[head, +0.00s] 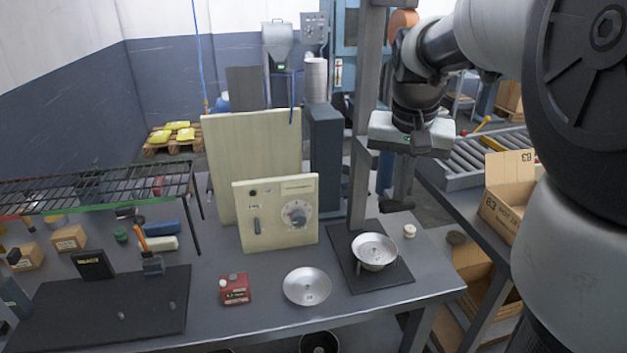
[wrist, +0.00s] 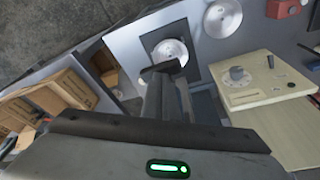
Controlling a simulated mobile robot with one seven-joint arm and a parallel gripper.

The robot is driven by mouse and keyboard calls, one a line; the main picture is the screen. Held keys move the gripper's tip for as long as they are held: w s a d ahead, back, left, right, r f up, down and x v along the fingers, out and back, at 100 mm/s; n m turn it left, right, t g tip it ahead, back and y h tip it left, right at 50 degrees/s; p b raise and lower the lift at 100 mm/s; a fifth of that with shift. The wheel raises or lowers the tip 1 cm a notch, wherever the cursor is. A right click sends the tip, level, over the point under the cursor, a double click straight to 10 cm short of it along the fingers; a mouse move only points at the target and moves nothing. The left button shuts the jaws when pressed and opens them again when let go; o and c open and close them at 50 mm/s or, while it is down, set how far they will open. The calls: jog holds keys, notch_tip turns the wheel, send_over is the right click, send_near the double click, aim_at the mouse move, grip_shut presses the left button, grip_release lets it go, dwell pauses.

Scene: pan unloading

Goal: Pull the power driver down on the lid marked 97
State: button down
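A silver lid (head: 374,247) sits on a round pan on the dark mat (head: 392,279) at the table's right; it also shows in the wrist view (wrist: 171,53). A second silver lid (head: 306,287) lies flat on the table to its left, seen also in the wrist view (wrist: 222,17). Their numbers are too small to read. I cannot make out the power driver for certain. My gripper (head: 397,204) hangs above and behind the mat, apart from the lids. Its fingers (wrist: 162,69) look together, with nothing visible between them.
A grey post (head: 360,180) rises behind the mat, close to my gripper. A cream panel with a dial (head: 277,213) stands left of it. A red box (head: 235,289) lies left of the loose lid. Cardboard boxes (head: 508,190) stand at right. A wire rack (head: 100,185) is at left.

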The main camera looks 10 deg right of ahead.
jog(key=w+d+p+v, duration=0.1)
jog(key=w+p+v, duration=0.2)
jog(key=p+v, duration=0.8)
jog(key=v, duration=0.3)
jog(key=shift+d+r, duration=0.35)
dwell(0.4)
jog(key=shift+s+a, duration=0.1)
jog(key=s+a+f+n+t, duration=0.1)
jog(key=s+a+f+n, duration=0.1)
jog(key=s+a, duration=0.4)
jog(key=s+a+f+n+t+y, duration=0.1)
jog(key=s+a+f+n+t, duration=0.1)
jog(key=s+a, duration=0.4)
jog(key=s+n, duration=0.1)
jog(key=s, duration=0.3)
jog(key=shift+n, duration=0.3)
